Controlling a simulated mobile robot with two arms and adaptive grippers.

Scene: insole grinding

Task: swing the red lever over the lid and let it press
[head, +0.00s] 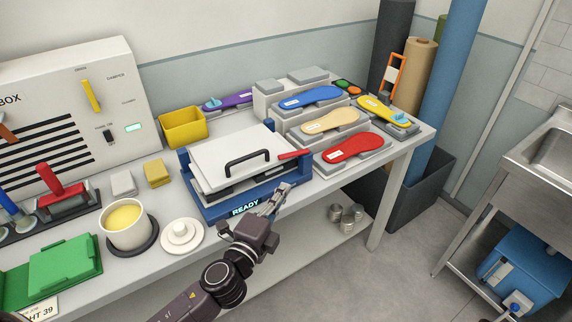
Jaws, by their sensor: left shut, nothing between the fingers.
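The press is a blue-framed box (226,207) on the table with a "READY" display on its front. Its pale grey lid (228,148) with a black handle (247,162) lies over the box. My right gripper is not in view.
Several insoles, including a red one (349,148), lie on grey stepped stands to the right. A white lidless pot (126,222), a round white lid (181,235) and a green case (62,265) stand to the left. A yellow bin (183,128) is behind.

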